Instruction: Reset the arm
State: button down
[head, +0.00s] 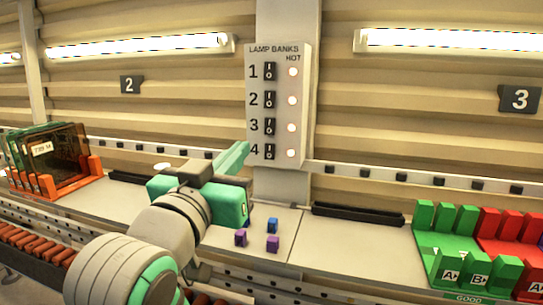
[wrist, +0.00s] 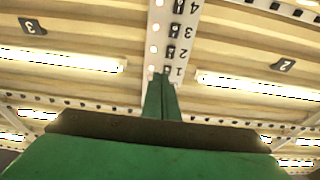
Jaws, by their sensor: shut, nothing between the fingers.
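My gripper (head: 236,157) is in front of the lamp banks panel (head: 298,154), near its lower left edge in the head view. Its green fingers are together with nothing between them, and they also show in the wrist view (wrist: 160,98). The panel is a pale upright board with several numbered black switches and a lit lamp beside each, under the word HOT. The wrist view shows the panel (wrist: 187,30) upside down beyond the fingertips. I cannot tell how far the fingertips are from the panel.
Purple and blue blocks (head: 272,244) stand on the shelf below the gripper. A green rack (head: 450,250) marked GOOD and a red rack (head: 500,232) are at the right. Dark panes in an orange rack (head: 45,185) stand at the left. Black trays (head: 357,217) lie along the shelf.

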jog(key=w+f+n+y, duration=0.1)
jog(key=w+f+n, duration=0.15)
jog(key=f, duration=0.75)
jog(key=w+f+n+y, duration=0.1)
jog(key=w+f+n, duration=0.15)
jog(key=f, duration=0.85)
jog(key=s+f+n+g+y, duration=0.1)
jog(key=s+f+y, duration=0.15)
jog(key=f, duration=0.85)
jog(key=s+f+y, duration=0.1)
jog(key=s+f, duration=0.3)
jog(key=f, duration=0.7)
jog(key=s+d+f+g, duration=0.1)
jog(key=s+d+f, duration=0.2)
jog(key=s+f, duration=1.25)
jog(key=s+d+m+g, duration=0.1)
jog(key=s+d+m, duration=0.1)
jog(key=s, duration=1.7)
jog(key=shift+d+r+m, duration=0.15)
jog(key=shift+d+m, duration=0.15)
jog(key=shift+d, duration=0.1)
